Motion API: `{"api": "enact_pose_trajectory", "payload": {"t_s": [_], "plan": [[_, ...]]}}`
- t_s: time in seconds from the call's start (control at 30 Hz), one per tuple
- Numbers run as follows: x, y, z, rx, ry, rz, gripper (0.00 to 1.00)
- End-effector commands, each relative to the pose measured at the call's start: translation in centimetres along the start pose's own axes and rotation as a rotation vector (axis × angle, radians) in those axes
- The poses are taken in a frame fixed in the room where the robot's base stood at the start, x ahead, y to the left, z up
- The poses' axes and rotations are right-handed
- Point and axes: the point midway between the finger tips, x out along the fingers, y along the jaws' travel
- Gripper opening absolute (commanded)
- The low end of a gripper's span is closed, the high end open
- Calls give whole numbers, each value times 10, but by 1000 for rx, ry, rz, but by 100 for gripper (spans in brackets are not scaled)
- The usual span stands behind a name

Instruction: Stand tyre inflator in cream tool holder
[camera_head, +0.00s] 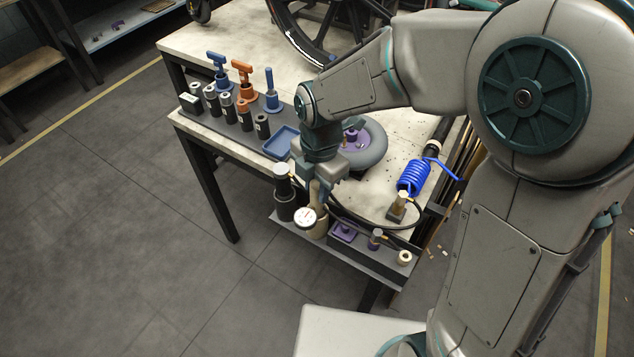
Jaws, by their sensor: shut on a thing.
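My gripper (320,180) points down over the dark rack at the bench's front edge. It is shut on the tyre inflator, whose round white gauge (305,218) shows just below the fingers. A black hose trails right from that area. The cream tool holder (320,228) stands on the rack directly below the gripper, beside and partly behind the gauge. The inflator's lower end is hidden, so I cannot tell whether it is inside the holder or in front of it.
A black cylinder with a pale top (284,195) stands close left of the gripper. A grey tyre (372,152) and coiled blue hose (412,178) lie behind.

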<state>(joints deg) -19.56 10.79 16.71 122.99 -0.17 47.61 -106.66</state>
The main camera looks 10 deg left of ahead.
Motion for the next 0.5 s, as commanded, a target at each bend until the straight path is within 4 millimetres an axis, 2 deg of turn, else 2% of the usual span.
{"api": "enact_pose_trajectory", "payload": {"t_s": [0.2,0.47,0.5], "plan": [[11,0,1,0,0,1,0],[11,0,1,0,0,2,0],[11,0,1,0,0,2,31]]}}
